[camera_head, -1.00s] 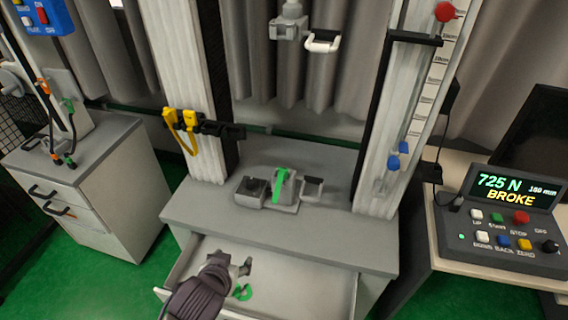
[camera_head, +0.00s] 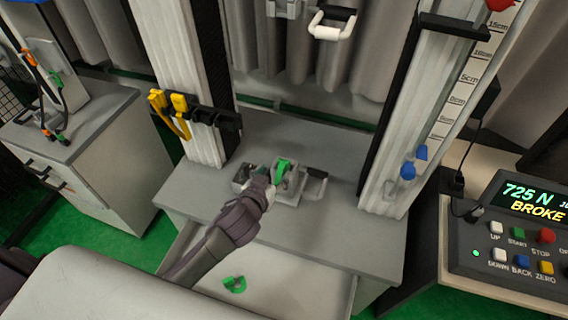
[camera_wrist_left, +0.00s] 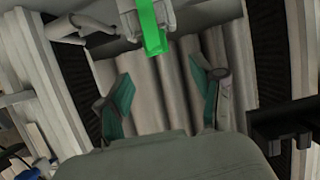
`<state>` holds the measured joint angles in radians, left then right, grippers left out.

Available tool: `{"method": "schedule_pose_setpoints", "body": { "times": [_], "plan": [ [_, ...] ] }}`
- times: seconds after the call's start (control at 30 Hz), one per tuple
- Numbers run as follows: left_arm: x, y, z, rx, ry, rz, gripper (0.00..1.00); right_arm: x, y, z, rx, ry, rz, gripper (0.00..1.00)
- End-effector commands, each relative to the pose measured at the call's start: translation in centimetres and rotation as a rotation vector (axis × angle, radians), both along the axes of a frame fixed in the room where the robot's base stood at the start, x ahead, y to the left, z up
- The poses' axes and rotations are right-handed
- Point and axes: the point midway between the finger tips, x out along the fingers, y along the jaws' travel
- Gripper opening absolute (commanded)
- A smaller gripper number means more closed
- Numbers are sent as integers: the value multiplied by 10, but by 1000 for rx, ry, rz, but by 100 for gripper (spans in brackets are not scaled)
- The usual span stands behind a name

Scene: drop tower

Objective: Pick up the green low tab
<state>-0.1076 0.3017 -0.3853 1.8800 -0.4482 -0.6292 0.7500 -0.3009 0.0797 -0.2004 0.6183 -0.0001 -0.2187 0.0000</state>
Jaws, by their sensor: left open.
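A green tab (camera_head: 283,173) stands in a grey clamp block (camera_head: 289,190) on the drop tower's base. It also shows as a bright green strip (camera_wrist_left: 150,28) at the top of the left wrist view. A second green piece (camera_head: 234,284) lies in the open drawer below. My left gripper (camera_head: 264,181) is beside the clamp, just left of the standing tab, and partly hides the block there. In the left wrist view its two fingers (camera_wrist_left: 162,88) are apart with nothing between them; the strip lies beyond their tips. My right gripper is not in view.
The open drawer (camera_head: 305,290) sticks out under the base. Tower columns (camera_head: 395,150) stand on both sides. A white-handled clamp (camera_head: 332,24) hangs above. A yellow and black holder (camera_head: 190,108) is on the left column. A control box (camera_head: 520,245) reads BROKE at right.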

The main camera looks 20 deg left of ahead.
Motion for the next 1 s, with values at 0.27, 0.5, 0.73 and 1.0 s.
{"method": "schedule_pose_setpoints", "body": {
  "times": [0.27,0.5,0.73,1.0],
  "plan": [
    [30,-1,-12,0,-1,0,67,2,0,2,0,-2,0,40],
    [55,-5,-21,1,0,1,67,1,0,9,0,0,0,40],
    [76,-6,-32,0,1,0,67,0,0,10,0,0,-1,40],
    [77,-6,-33,0,1,-1,62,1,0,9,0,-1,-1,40]
  ]
}}
